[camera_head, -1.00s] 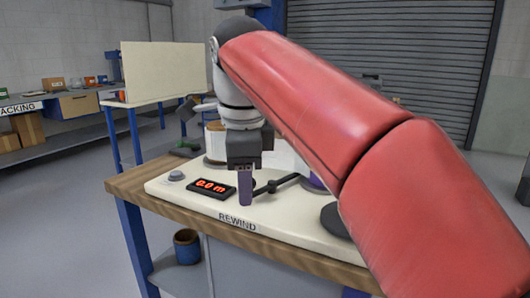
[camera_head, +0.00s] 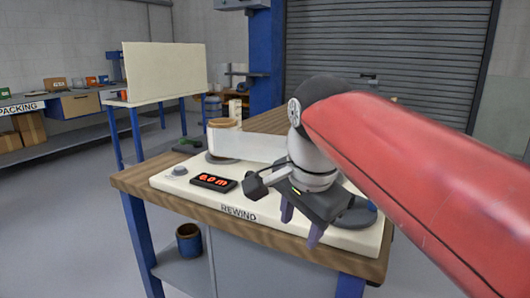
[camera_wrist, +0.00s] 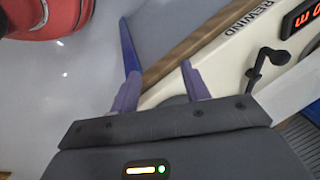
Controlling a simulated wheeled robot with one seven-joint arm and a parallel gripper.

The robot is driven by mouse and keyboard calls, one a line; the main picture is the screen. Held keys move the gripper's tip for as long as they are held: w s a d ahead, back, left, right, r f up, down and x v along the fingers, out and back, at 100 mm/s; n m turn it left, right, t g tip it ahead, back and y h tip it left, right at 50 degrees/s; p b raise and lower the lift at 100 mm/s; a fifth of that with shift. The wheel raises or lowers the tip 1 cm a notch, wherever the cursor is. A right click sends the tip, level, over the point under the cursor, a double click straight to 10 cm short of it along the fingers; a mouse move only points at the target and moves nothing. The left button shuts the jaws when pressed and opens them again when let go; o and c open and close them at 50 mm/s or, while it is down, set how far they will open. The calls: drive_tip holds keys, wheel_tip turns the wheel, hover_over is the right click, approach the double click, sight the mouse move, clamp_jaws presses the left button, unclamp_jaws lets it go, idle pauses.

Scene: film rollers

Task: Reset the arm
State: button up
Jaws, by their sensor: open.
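My gripper (camera_head: 301,222) is over the front right part of the cream REWIND board (camera_head: 215,203), with two purple fingers apart and nothing between them. In the wrist view my gripper (camera_wrist: 160,70) is also open and empty, its fingers pointing towards the board's wooden edge. My red arm reaches in from the right and hides the right side of the bench. A black crank handle (camera_wrist: 262,65) stands on the board in the wrist view, apart from the fingers.
A roll (camera_head: 222,138) stands at the back left of the board with a white film strip (camera_head: 250,146) running right behind my wrist. A red-digit display (camera_head: 213,182) and a grey button (camera_head: 179,171) sit at the front left. A blue bin (camera_head: 189,240) is below. Floor at left is clear.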

drive_tip(key=s+d+f+n+t, duration=0.1)
drive_tip(key=s+d+f+n, duration=0.4)
drive_tip(key=f, duration=0.3)
drive_tip(key=s+d+f+n+t, duration=0.1)
drive_tip(key=s+d+f+n, duration=0.3)
drive_tip(key=f, duration=0.4)
drive_tip(key=shift+s+d+f+n+h, duration=0.35)
drive_tip(key=shift+s+n, duration=0.25)
drive_tip(key=shift+s, duration=0.3)
